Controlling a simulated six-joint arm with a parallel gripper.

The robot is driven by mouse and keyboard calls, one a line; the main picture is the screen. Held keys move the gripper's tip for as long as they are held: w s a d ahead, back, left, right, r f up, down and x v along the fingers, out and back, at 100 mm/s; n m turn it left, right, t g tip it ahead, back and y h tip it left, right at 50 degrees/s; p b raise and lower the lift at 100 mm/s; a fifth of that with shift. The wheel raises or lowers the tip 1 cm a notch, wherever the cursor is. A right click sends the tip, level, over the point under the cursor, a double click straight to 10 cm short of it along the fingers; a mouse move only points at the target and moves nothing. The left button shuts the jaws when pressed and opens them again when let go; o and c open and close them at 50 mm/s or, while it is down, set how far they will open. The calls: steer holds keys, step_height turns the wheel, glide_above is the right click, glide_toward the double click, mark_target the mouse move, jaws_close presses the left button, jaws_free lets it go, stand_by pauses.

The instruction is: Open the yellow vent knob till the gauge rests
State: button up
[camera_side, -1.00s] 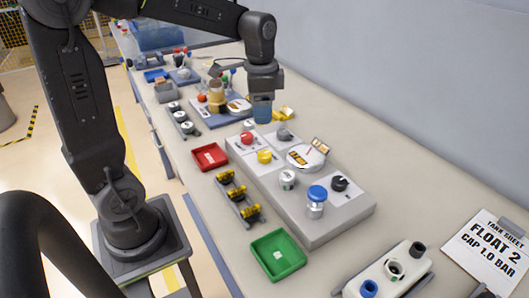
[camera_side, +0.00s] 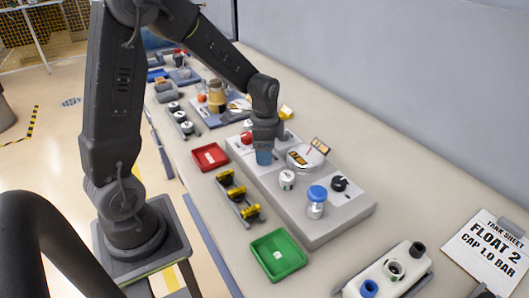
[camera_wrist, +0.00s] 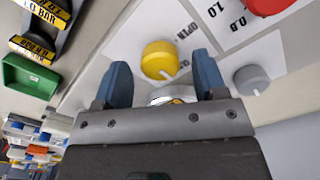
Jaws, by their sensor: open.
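The yellow vent knob (camera_wrist: 159,59) shows in the wrist view on a white plate marked OPEN, with a pale pointer line on its edge. My gripper (camera_wrist: 163,75) is open, its two blue fingers on either side of the knob and apart from it. In the side view my gripper (camera_side: 263,157) is over the grey panel and hides the yellow knob. The round white gauge (camera_side: 306,157) stands on the panel to the right of my gripper; its reading is too small to tell.
A red knob (camera_wrist: 270,3) and a grey knob (camera_wrist: 251,80) sit near the yellow one. A blue-capped jar (camera_side: 316,202) and a black knob (camera_side: 339,183) stand on the panel. Red (camera_side: 210,157) and green (camera_side: 278,254) trays lie on the bench to the left.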

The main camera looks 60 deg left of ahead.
steer(key=shift+f, duration=0.55)
steer(key=c, duration=0.9)
